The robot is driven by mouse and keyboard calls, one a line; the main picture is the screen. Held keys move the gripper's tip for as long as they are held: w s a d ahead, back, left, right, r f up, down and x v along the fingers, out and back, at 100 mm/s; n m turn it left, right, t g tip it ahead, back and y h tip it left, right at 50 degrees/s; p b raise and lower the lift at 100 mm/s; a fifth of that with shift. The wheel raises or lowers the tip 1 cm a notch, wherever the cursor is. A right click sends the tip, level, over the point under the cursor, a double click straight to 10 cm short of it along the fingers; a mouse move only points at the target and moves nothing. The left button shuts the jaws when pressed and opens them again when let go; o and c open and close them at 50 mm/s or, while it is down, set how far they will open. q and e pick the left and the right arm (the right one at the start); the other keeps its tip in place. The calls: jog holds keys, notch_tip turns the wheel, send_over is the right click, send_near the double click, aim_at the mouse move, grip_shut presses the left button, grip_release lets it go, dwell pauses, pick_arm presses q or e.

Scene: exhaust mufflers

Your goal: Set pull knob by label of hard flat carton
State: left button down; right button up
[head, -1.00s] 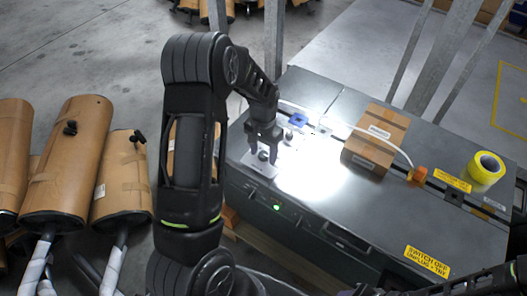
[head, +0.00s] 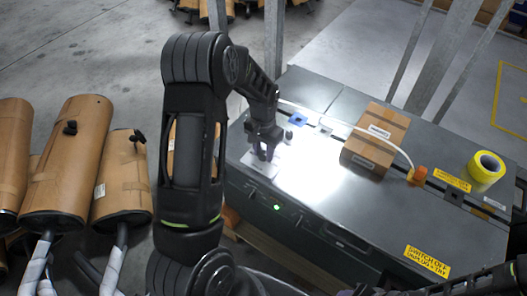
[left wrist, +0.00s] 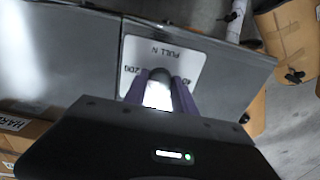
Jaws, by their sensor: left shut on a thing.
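My left gripper (head: 264,154) points down at the near left corner of the grey bench top. Its fingers are shut on the pull knob, which shows as a bright, washed-out piece between the purple fingers in the left wrist view (left wrist: 158,95). The fingers hide the knob's pointer and part of the scale. The flat brown carton (head: 374,138) lies on the bench to the right, with white labels on it. My right gripper is out of view.
A white cable runs over the bench to an orange piece (head: 418,175). A yellow tape roll (head: 486,171) stands at the right, and a blue part (head: 297,119) lies behind the gripper. Grey posts rise behind the bench. Carton-wrapped mufflers (head: 68,165) stand at left.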

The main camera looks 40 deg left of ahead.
pick_arm(q)
jog(key=shift+n, duration=0.5)
jog(key=shift+n+b, duration=0.4)
jog(key=shift+n, duration=1.3)
jog(key=shift+n+b, duration=0.35)
jog(key=shift+n, duration=1.95)
jog(key=c, duration=1)
grip_release()
